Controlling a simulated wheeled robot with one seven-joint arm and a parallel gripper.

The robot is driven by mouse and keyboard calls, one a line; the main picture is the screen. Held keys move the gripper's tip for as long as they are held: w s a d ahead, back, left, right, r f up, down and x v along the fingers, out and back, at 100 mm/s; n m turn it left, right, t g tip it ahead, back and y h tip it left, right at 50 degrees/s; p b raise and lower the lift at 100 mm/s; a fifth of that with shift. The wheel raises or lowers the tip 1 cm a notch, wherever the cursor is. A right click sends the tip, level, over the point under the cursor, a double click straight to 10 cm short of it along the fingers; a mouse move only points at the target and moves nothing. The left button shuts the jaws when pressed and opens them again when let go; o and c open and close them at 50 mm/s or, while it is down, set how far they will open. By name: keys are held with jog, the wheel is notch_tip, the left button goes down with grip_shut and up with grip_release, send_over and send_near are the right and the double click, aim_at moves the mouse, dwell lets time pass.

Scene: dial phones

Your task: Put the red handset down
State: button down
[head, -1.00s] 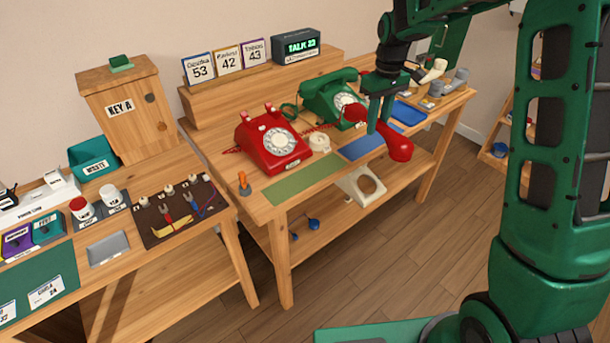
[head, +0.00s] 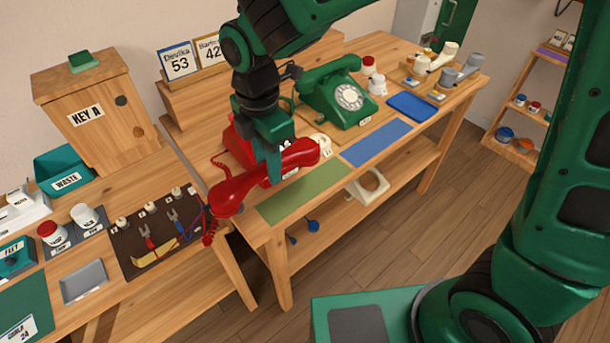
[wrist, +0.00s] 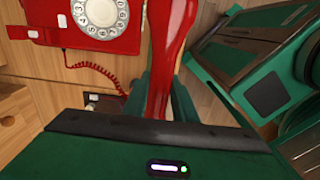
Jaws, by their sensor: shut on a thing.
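My gripper (head: 272,165) is shut on the red handset (head: 236,192) and holds it in the air in front of the red phone (head: 231,146). The handset hides most of that phone in the head view. In the wrist view the handset (wrist: 172,50) runs between my fingers. The red phone with its white dial (wrist: 98,14) shows at the upper left there, apart from the handset. A coiled red cord (wrist: 97,70) hangs from the phone's side. In the head view, the handset's left end hangs near the gap between the two tables.
A green mat (head: 300,192) and a blue mat (head: 376,142) lie along the table's front edge. The green phone (head: 340,98), handset on it, stands behind. A dark tool board (head: 150,240) and a key cabinet (head: 95,108) are at the left.

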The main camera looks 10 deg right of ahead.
aim_at(307, 144)
jog(key=w+d+f, duration=0.1)
jog(key=d+f, duration=0.1)
jog(key=w+d+f, duration=0.2)
jog(key=d, duration=0.1)
jog(key=w+d+f, duration=0.2)
jog(key=d, duration=0.1)
jog(key=shift+w+d, duration=0.1)
jog(key=shift+d, duration=0.1)
jog(key=shift+f, duration=2.05)
jog(key=c, duration=1.5)
grip_release()
jog(key=shift+f, duration=0.1)
jog(key=shift+o, duration=0.2)
notch_tip(307, 144, up, 12)
jog(key=shift+r, duration=0.15)
